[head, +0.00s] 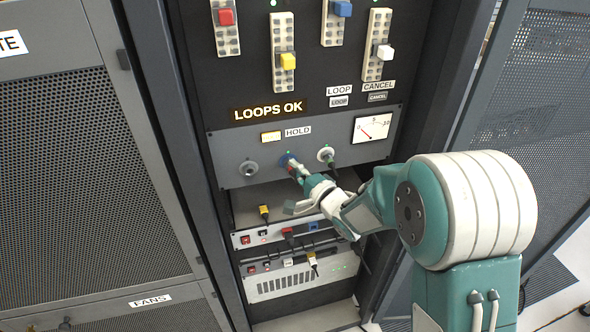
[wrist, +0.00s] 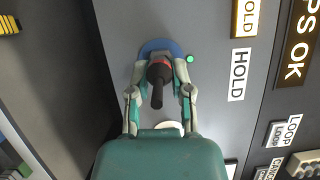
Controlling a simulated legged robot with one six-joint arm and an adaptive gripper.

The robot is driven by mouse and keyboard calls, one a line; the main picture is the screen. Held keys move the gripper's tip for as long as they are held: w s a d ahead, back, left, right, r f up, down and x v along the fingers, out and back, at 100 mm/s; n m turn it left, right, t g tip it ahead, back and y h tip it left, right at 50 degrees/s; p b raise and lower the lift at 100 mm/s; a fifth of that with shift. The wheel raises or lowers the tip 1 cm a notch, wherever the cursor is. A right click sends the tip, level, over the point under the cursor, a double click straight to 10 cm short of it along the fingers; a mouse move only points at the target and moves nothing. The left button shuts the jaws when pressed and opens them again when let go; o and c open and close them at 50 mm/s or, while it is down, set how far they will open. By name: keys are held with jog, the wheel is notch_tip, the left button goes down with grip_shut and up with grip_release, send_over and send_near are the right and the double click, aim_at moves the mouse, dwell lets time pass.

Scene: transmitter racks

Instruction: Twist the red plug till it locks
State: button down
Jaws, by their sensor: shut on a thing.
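The red plug (head: 291,170) sits at the blue-ringed socket (head: 286,158), the middle one on the grey panel. In the wrist view the plug (wrist: 158,74) shows a black body with a red band and points into the blue ring (wrist: 160,46). My gripper (head: 298,171) is shut on the plug; in the wrist view its two fingers (wrist: 160,70) close on it from both sides. A small green light (wrist: 189,59) glows beside the socket. The contact inside the socket is hidden, and I cannot tell the plug's turn.
An empty socket (head: 248,168) is left of the plug, and a white-ringed socket (head: 326,154) with a dark plug is close on the right. Above are a lit HOLD button (head: 271,137) and a meter (head: 372,127).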

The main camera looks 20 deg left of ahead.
jog(key=shift+c, duration=2.2)
grip_release()
jog(key=shift+w+a, duration=0.15)
jog(key=v, duration=1.2)
jog(key=s+d+r+n+t+h, duration=0.15)
jog(key=d+r+h, duration=0.25)
jog(key=d+h, duration=0.4)
jog(key=d+r+n+h, duration=0.25)
jog(key=d+h, duration=0.25)
jog(key=d, duration=0.4)
jog(key=s+d+r+n+g+h, duration=0.1)
jog(key=s+d+n+g, duration=0.1)
jog(key=s, duration=0.8)
jog(key=s+d+r+n+g+h, duration=0.1)
jog(key=s+d+g, duration=0.2)
jog(key=s, duration=0.7)
jog(key=shift+s+d+n+g, duration=0.15)
jog(key=shift+s+n+g, duration=0.2)
jog(key=shift+g, duration=0.4)
